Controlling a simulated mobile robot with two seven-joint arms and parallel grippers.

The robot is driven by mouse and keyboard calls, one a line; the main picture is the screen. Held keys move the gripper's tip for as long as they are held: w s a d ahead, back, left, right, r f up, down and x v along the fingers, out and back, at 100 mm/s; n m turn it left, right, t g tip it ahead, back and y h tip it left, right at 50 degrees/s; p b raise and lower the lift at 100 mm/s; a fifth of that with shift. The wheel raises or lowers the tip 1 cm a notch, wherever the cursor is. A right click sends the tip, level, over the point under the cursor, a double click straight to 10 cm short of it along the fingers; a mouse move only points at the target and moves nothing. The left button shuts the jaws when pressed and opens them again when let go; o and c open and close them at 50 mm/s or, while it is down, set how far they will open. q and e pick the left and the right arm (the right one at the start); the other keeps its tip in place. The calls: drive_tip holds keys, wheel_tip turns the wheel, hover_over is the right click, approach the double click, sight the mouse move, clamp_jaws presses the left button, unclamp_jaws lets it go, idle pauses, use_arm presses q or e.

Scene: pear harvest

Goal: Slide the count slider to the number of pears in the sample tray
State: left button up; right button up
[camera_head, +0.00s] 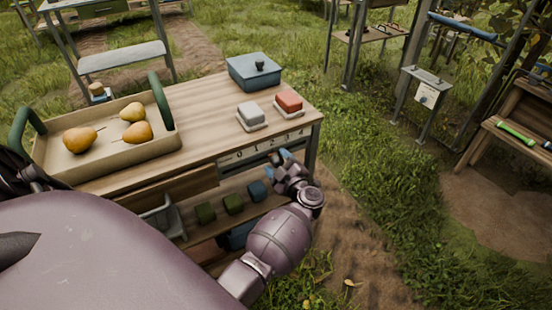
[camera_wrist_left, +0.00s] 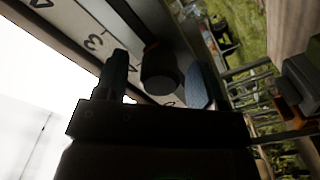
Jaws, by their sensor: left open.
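The sample tray (camera_head: 160,148), beige with green handles, stands on the left of the wooden bench. It holds three yellow-orange pears: one at left (camera_head: 79,140), one at the back (camera_head: 133,112) and one at front right (camera_head: 137,132). The number scale (camera_head: 243,155) of the count slider runs along the bench's front edge. It also shows in the left wrist view (camera_wrist_left: 72,22). My left gripper (camera_head: 280,163) is open at the scale's right part. In the wrist view, a dark round knob (camera_wrist_left: 162,72) appears between its fingers; its exact number is unclear.
A grey block (camera_head: 250,115), a red block (camera_head: 289,102) and a blue lidded box (camera_head: 254,70) stand on the bench. A lower shelf holds several small coloured blocks (camera_head: 233,204). Grass (camera_head: 400,190) lies open to the right.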

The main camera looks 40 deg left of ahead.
use_arm(q)
drive_tip(key=shift+w+a, duration=0.1)
drive_tip(key=shift+a, duration=0.15)
drive_tip(key=shift+c, duration=0.9)
clamp_jaws()
drive_tip(key=w, duration=0.1)
drive_tip(key=w+d, duration=0.1)
drive_tip(key=w, duration=0.1)
drive_tip(key=w+d, duration=0.1)
drive_tip(key=shift+w+b, duration=0.3)
drive_tip(key=shift+b, duration=0.05)
